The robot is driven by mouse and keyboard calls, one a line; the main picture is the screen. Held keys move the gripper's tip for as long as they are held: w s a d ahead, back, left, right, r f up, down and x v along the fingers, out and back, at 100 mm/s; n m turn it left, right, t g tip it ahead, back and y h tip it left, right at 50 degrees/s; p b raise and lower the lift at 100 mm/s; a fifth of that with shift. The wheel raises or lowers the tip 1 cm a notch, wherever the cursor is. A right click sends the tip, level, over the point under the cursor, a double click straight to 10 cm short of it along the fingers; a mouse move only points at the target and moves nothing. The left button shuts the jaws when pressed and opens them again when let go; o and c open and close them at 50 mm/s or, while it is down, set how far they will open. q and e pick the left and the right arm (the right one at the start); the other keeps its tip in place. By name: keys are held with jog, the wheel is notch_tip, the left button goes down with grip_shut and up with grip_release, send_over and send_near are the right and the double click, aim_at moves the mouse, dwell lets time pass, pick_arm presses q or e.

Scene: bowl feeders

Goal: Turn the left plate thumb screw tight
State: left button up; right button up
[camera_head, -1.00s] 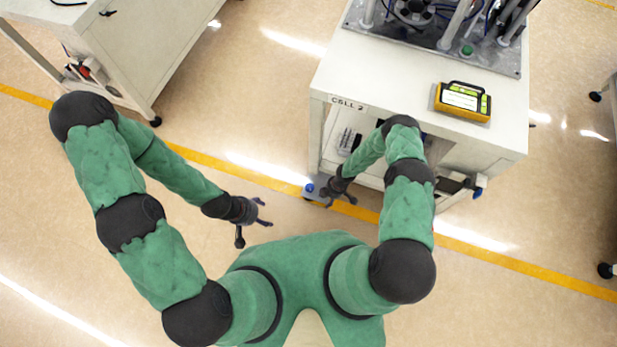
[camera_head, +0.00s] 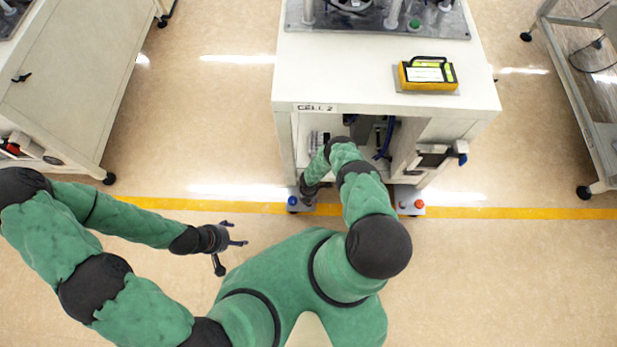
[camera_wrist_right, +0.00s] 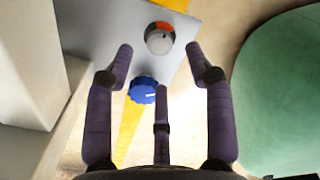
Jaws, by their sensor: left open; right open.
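A small grey plate with a blue thumb screw (camera_head: 292,201) sits low at the left front foot of the CELL 2 bench. In the right wrist view a blue ribbed knob (camera_wrist_right: 143,90) and a silver knob with an orange mark (camera_wrist_right: 160,38) stand on a grey plate (camera_wrist_right: 183,85). My right gripper (camera_wrist_right: 160,65) is open and empty, its fingers spread towards the plate. The blue knob shows between the left finger and the middle one, with no contact visible. My left gripper (camera_head: 238,234) is open and empty over the floor, away from the bench.
The CELL 2 bench (camera_head: 300,75) has an open lower bay and carries a yellow case (camera_head: 428,74). A second plate with an orange knob (camera_head: 420,204) is at its right front foot. A cabinet (camera_head: 70,85) stands left, a cart (camera_head: 590,120) right. Floor between is clear.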

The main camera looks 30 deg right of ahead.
jog(key=shift+f+b, duration=1.45)
jog(key=shift+f, duration=0.9)
grip_shut()
